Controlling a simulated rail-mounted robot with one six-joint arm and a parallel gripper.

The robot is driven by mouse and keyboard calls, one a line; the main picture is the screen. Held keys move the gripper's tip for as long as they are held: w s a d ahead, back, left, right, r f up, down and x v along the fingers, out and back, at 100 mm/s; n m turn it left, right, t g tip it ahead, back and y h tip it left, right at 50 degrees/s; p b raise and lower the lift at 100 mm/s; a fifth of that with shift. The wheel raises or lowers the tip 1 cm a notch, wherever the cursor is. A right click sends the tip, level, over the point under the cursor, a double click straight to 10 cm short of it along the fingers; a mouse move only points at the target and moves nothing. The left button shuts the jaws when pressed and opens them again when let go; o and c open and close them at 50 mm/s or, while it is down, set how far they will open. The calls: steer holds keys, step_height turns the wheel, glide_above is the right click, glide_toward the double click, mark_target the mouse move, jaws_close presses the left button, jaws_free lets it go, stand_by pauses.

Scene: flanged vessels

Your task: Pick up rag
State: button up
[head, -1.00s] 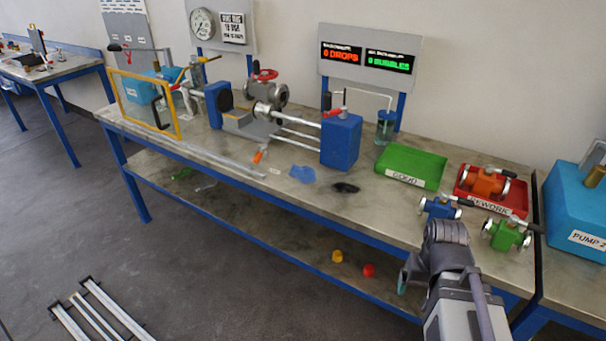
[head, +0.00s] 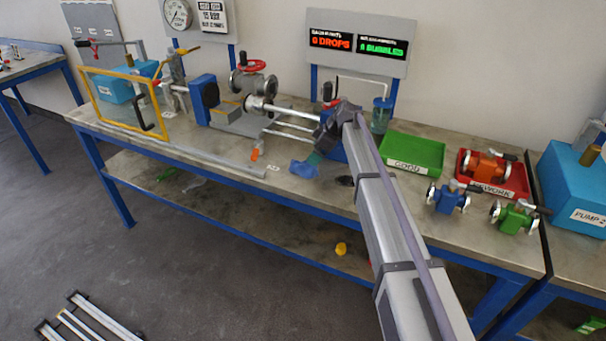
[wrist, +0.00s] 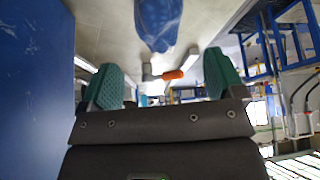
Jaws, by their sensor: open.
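The blue rag (head: 301,170) lies crumpled on the workbench, left of my gripper in the head view. In the wrist view the rag (wrist: 158,22) is ahead of the gripper, near the top middle, beyond the fingertips. My gripper (wrist: 163,78) is open, its two green-padded fingers apart with nothing between them. In the head view the gripper (head: 316,155) is low beside the rag and partly hidden by my arm. I cannot tell whether a finger touches the rag.
A blue block (wrist: 35,90) stands close on the left in the wrist view. An orange object (head: 254,154) lies left of the rag, and a dark piece (head: 346,181) lies right of it. Metal rods (head: 290,134) run behind. The green tray (head: 412,152) is to the right.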

mark_target(305, 164)
steer(key=b+x, duration=0.1)
steer(key=x, duration=0.1)
steer(key=shift+f, duration=0.35)
steer(key=shift+a, duration=0.15)
steer(key=b+x, duration=0.4)
steer(key=shift+w+f, duration=0.15)
steer(key=shift+f, duration=0.25)
steer(key=shift+a+f, duration=0.15)
steer(key=shift+a, duration=0.15)
steer(key=shift+r, duration=0.25)
steer(key=c, duration=1)
